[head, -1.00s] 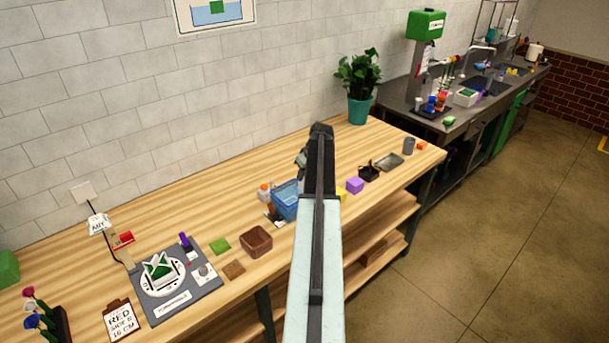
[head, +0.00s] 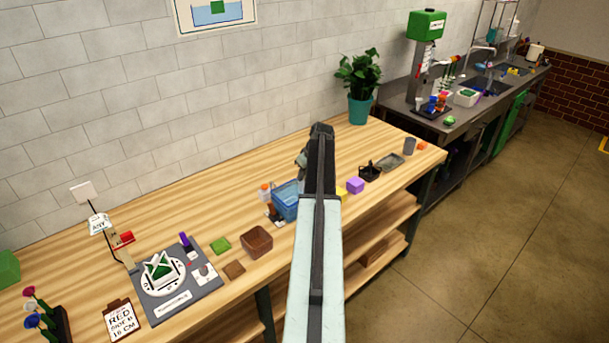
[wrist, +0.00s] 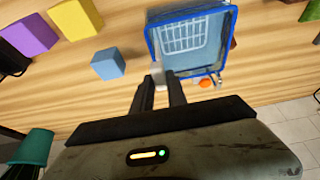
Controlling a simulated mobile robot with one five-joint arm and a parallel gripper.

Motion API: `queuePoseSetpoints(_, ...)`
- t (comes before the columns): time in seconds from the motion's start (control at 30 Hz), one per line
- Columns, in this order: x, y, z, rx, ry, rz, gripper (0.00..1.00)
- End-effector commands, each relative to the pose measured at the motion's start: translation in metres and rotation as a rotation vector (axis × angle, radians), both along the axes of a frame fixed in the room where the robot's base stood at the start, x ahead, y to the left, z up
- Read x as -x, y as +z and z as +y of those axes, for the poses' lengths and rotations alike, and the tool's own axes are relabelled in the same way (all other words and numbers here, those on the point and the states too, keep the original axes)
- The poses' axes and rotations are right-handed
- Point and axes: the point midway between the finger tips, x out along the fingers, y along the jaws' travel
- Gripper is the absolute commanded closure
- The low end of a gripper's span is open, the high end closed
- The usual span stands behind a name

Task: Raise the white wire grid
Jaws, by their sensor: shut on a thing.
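The white wire grid (wrist: 184,37) shows in the wrist view inside a blue basin (wrist: 222,40), seen through its clear blue interior. My gripper (wrist: 162,80) is at the basin's near wall, its two dark fingers shut on a small pale piece that looks like the grid's handle. I cannot see clearly how that piece joins the grid. In the head view the blue basin (head: 286,199) stands on the wooden bench just left of my arm. My fingertips and the grid are not clear there.
A blue cube (wrist: 107,64) stands beside the basin, with yellow (wrist: 75,18) and purple (wrist: 28,35) cubes farther left. A bottle with an orange cap (head: 265,190) is close left of the basin. A brown box (head: 257,241) is in front. The bench behind is clear.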

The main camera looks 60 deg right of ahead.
Motion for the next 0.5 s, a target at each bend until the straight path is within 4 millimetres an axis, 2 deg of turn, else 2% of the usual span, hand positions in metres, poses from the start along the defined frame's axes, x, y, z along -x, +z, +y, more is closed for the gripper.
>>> queuePoseSetpoints(0.17,0.000,0.001,0.000,-0.001,0.000,0.001,1.00)
queuePoseSetpoints(0.27,0.000,0.010,0.000,-0.001,0.000,0.001,1.00)
queuePoseSetpoints(0.5,0.001,0.056,-0.001,0.000,-0.002,0.000,1.00)
